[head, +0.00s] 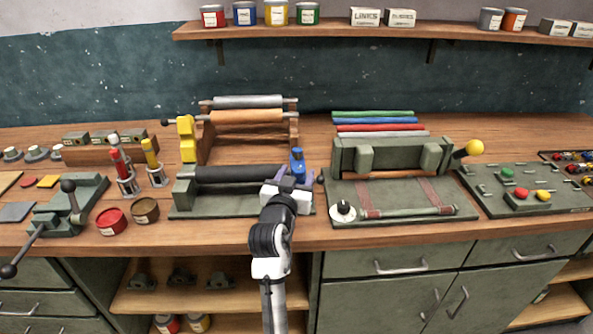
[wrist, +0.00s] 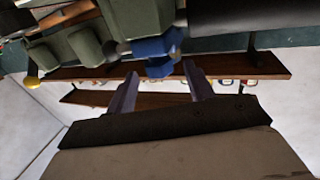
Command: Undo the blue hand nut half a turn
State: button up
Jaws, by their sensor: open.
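The blue hand nut (head: 297,161) is at the right end of the black roller (head: 240,173) on a green press. In the wrist view the nut (wrist: 157,48) has several lobes and sits on the green end block (wrist: 137,16). My gripper (head: 288,183) is just in front of the nut and partly covers it in the head view. Its two fingers (wrist: 161,72) are open and point at the nut, one to each side of it in the wrist view. I see no contact. How deep the nut sits between the fingertips I cannot tell.
A second green press (head: 390,157) stands close on the right, with a black knob (head: 343,209) at its front left corner. Behind the roller is a rack of brown and grey rolls (head: 246,117). A yellow clamp (head: 187,138) stands left.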

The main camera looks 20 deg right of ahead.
jog(key=shift+w+d, duration=0.1)
jog(key=shift+w, duration=0.05)
jog(key=c, duration=1)
